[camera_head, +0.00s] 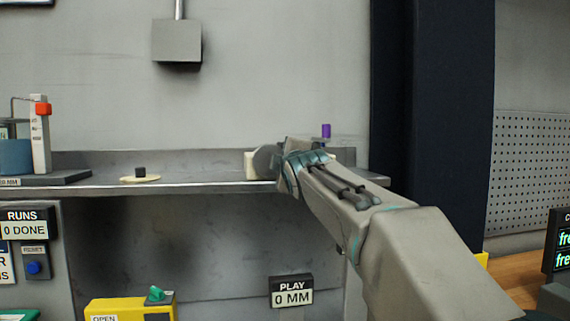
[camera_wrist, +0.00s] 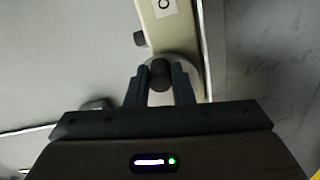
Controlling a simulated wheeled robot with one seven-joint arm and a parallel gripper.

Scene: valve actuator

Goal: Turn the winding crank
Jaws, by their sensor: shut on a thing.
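In the wrist view, my gripper (camera_wrist: 161,72) has its two fingers on either side of a dark round crank knob (camera_wrist: 160,77) and is shut on it. The knob stands at a pale grey disc (camera_wrist: 188,66), beside a long cream body (camera_wrist: 181,28) with a white label. In the head view, the grey disc (camera_head: 264,160) and the cream body's end (camera_head: 249,166) show just left of my gripper (camera_head: 287,168), at the bench's back right. My wrist hides the knob there. A purple piece (camera_head: 326,131) stands up behind my wrist.
The bench (camera_head: 210,187) is clear between the cream disc with a black knob (camera_head: 140,174) and the crank. A "PLAY 0 MM" sign (camera_head: 291,291) and yellow box (camera_head: 130,306) sit below. A dark column (camera_head: 440,110) rises at right.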

